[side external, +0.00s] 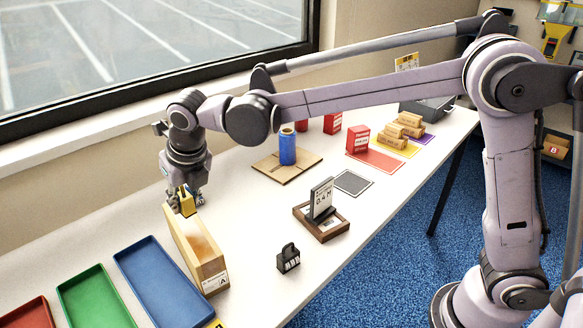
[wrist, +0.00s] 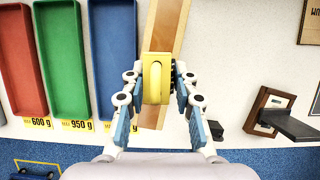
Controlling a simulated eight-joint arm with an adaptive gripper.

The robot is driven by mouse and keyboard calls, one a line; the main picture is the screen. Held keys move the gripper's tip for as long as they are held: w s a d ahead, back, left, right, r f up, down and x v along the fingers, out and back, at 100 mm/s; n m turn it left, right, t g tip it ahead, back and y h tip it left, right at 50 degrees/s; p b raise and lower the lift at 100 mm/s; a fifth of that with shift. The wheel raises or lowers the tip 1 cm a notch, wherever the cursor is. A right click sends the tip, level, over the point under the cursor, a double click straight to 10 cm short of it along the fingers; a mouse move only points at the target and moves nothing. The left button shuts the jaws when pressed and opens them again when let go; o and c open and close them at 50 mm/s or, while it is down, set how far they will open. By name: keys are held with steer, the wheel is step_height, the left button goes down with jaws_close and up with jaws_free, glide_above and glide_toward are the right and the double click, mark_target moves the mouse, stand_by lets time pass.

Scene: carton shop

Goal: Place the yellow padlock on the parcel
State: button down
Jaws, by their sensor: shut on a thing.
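The yellow padlock (side external: 187,203) is between the fingers of my gripper (side external: 184,200), which is shut on it. In the wrist view the padlock (wrist: 157,78) sits between the blue-padded fingers (wrist: 157,90). A long, narrow brown carton with a white label marked A, seemingly the parcel (side external: 206,262), stands on the white table. My gripper and the padlock are over its far end in the side view. In the wrist view the parcel (wrist: 168,30) runs beneath the padlock, which hides part of it. I cannot tell whether padlock and parcel touch.
Blue (side external: 165,280), green (side external: 95,298) and red (side external: 28,314) trays lie to the left. A black padlock (side external: 288,259) and a sign on a wooden base (side external: 321,222) stand to the right. A blue cylinder (side external: 287,150) stands on flat cardboard farther back.

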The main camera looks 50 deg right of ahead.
mark_target(187, 215)
steer(key=shift+a+f, duration=0.3)
steer(key=shift+f, duration=1.9)
steer(key=shift+f, duration=0.1)
steer(key=c, duration=1)
jaws_free()
steer(key=shift+c, duration=0.2)
